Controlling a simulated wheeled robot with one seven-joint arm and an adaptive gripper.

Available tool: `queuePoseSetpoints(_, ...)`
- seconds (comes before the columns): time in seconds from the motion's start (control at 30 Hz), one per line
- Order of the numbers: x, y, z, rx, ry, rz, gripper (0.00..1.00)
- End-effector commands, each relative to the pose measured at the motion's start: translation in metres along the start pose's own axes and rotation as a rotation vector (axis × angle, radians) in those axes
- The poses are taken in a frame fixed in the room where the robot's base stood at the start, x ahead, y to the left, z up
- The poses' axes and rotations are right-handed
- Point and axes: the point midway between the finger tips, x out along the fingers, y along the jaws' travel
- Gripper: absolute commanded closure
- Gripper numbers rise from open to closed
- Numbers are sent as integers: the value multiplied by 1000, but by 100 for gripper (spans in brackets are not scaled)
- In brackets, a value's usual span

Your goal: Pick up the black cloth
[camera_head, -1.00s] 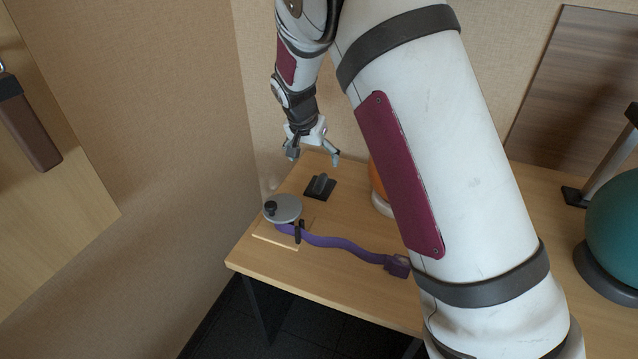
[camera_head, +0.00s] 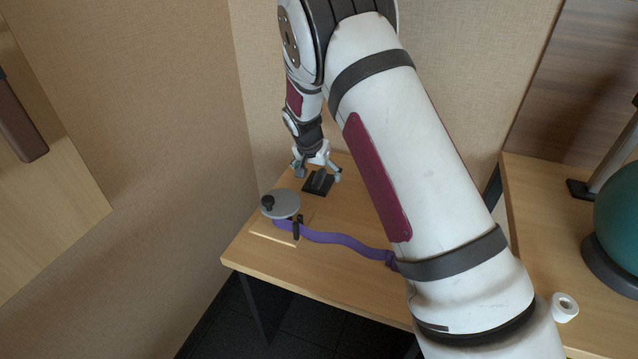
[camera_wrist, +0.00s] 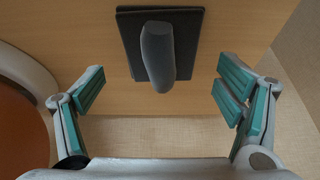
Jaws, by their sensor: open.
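The black cloth (camera_head: 318,183) seems to be the small dark square lying on the wooden table, with a dark grey rounded piece standing up from its middle. In the wrist view the dark square (camera_wrist: 192,22) is at the top centre, and the grey rounded piece (camera_wrist: 158,52) points toward my gripper. My gripper (camera_head: 318,176) is above it with its fingers spread to either side. In the wrist view my gripper (camera_wrist: 165,92) is open, and the grey piece is between the fingers, apart from both.
A purple strap (camera_head: 340,239) runs across the table (camera_head: 300,262) from a grey disc (camera_head: 281,204) on a small wooden board. A wall is close on the left. An orange round thing (camera_wrist: 20,130) on a pale base is near my left finger. A teal ball (camera_head: 622,225) stands right.

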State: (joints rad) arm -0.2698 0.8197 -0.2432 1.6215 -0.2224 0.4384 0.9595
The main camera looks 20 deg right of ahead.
Motion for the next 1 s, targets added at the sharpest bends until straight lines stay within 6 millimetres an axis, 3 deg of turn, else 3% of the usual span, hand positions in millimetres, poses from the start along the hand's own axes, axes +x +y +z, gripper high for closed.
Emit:
queuePoseSetpoints(0.1,18,0,1,0,-1,0,14)
queuePoseSetpoints(0.37,20,0,0,1,-1,-1,14)
queuePoseSetpoints(0.6,20,0,0,0,-1,0,65)
queuePoseSetpoints(1.0,16,0,-1,1,0,0,66)
